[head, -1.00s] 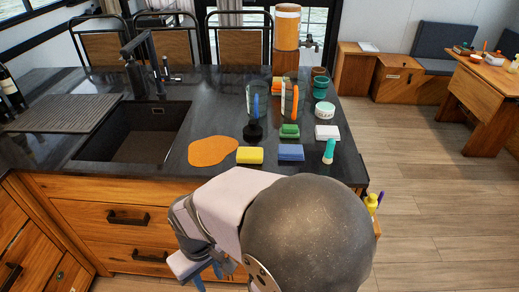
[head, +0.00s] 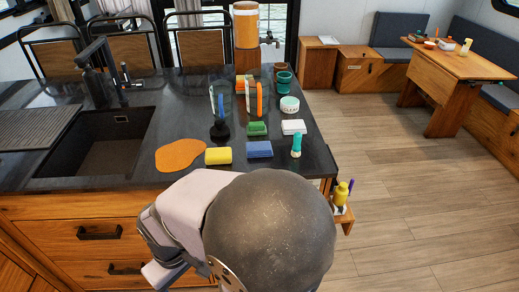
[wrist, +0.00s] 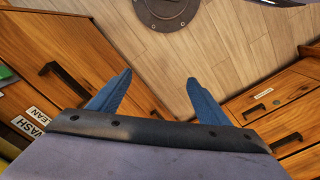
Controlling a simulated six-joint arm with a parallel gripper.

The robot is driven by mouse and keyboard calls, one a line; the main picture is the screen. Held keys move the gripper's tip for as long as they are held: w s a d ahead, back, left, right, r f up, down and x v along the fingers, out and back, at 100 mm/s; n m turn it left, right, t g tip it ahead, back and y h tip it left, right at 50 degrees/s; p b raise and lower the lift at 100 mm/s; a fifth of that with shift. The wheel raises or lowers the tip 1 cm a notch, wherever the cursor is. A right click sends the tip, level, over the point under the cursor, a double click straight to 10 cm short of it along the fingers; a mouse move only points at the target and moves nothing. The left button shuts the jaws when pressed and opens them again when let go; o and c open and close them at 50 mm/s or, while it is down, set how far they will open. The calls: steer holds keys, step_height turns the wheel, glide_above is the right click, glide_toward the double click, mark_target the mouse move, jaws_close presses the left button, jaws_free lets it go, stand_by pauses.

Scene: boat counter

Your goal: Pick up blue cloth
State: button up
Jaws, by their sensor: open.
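The blue cloth (head: 258,149) is a small folded block lying flat on the dark counter, near its front edge. It sits between a yellow block (head: 218,155) and a teal-capped bottle (head: 296,145). My gripper shows in the wrist view (wrist: 157,98), with two blue fingers spread wide and nothing between them. It points down past wooden drawer fronts towards the floor, in front of the counter and away from the cloth. In the head view its fingers are not clearly visible. The cloth is not in the wrist view.
A flat orange piece (head: 181,155) lies left of the yellow block, beside the sink (head: 95,145). Behind the cloth are a green block (head: 257,128), a white block (head: 293,127) and upright brushes. A yellow bottle (head: 341,193) stands on a side shelf.

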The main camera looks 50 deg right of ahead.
steer(key=o, duration=0.4)
steer(key=w+d+r+m+t+p, duration=0.1)
steer(key=w+d+r+m+p, duration=0.3)
steer(key=w+d, duration=0.45)
steer(key=w+d+r+m+p, duration=0.1)
steer(key=w+d+r, duration=0.1)
steer(key=d, duration=0.5)
steer(key=w+d+r+m+t+h+p, duration=0.1)
steer(key=w+d+r, duration=0.1)
steer(key=d, duration=0.5)
steer(key=w+d+r+p, duration=0.1)
steer(key=w+d+r, duration=0.1)
steer(key=d, duration=0.5)
steer(key=shift+w+d+r+m+t+h, duration=0.2)
steer(key=shift+w+m+t+h, duration=0.1)
steer(key=shift+m+t+h, duration=0.1)
steer(key=m+h+p, duration=0.1)
steer(key=m+p, duration=0.1)
glide_toward(259, 147)
steer(key=f, duration=0.2)
steer(key=shift+w+d+p+x, duration=0.15)
steer(key=shift+p+x, duration=0.85)
steer(key=shift+x, duration=0.75)
steer(key=shift+w+d+p+x, duration=0.15)
steer(key=shift+p+x, duration=0.8)
steer(key=shift+x, duration=0.8)
